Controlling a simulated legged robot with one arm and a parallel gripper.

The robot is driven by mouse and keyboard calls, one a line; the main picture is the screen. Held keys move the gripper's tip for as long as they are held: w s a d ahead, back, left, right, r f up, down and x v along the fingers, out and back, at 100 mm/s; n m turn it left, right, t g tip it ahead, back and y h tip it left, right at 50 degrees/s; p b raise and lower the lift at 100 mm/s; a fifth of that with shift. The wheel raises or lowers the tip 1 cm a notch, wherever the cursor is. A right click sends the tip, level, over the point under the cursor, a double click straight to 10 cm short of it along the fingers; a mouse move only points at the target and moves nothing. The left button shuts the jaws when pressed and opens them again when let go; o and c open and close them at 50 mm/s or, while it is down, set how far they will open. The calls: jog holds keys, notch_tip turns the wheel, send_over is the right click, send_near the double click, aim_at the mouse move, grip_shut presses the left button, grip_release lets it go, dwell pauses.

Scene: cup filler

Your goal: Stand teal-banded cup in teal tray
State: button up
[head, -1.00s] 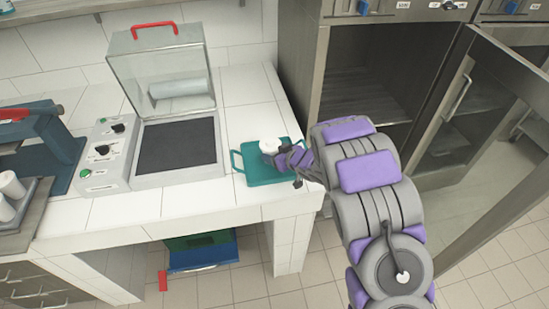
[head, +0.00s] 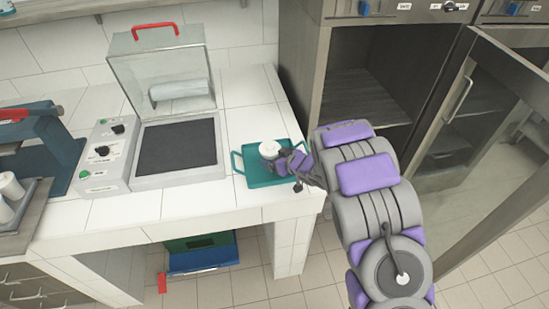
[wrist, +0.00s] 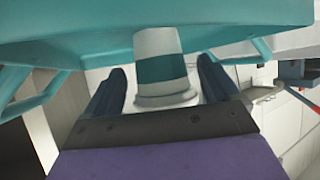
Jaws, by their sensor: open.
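The teal-banded cup (wrist: 160,68) is white with a teal band and shows upside down in the wrist view, its base against the teal tray (wrist: 60,35). In the head view the cup (head: 269,148) stands upright in the teal tray (head: 262,182) at the right end of the counter, and its white top shows. My gripper (head: 273,154) is at the cup from the right. In the wrist view its two dark fingers (wrist: 161,75) are open, one on each side of the cup, with gaps showing. The cup's lower part is partly hidden in the head view.
A machine with a raised clear lid (head: 163,80) stands left of the tray, with a knob panel (head: 102,155) beside it. White cups (head: 10,190) stand at the far left. An open cabinet (head: 365,95) and its door (head: 480,130) are on the right.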

jog(key=p+v, duration=0.3)
jog(key=v, duration=0.9)
jog(key=shift+d+r, duration=0.1)
jog(key=s+d+r+m+h, duration=0.2)
jog(key=d+r+h, duration=0.3)
jog(key=d, duration=0.3)
jog(key=s+d+r+m+h, duration=0.15)
jog(key=d+r+h, duration=0.25)
jog(key=d, duration=0.4)
jog(key=s+d+r+m+g+h, duration=0.2)
jog(key=s+d+r+m, duration=0.1)
jog(key=s, duration=0.3)
jog(key=s+a+r+g+y, duration=0.1)
jog(key=s+a+g, duration=0.1)
jog(key=s, duration=0.9)
jog(key=s+a+r+m+g, duration=0.1)
jog(key=s+a+r+g, duration=0.1)
jog(key=s, duration=0.9)
jog(key=s+a+r+m+g+y, duration=0.1)
jog(key=s+a+r+g, duration=0.1)
jog(key=s, duration=0.9)
jog(key=a+g, duration=0.1)
jog(key=g, duration=0.1)
jog(key=shift+s+a+g+y, duration=0.2)
jog(key=shift+s+g+y, duration=0.1)
jog(key=shift+g, duration=0.1)
jog(key=shift+w, duration=0.1)
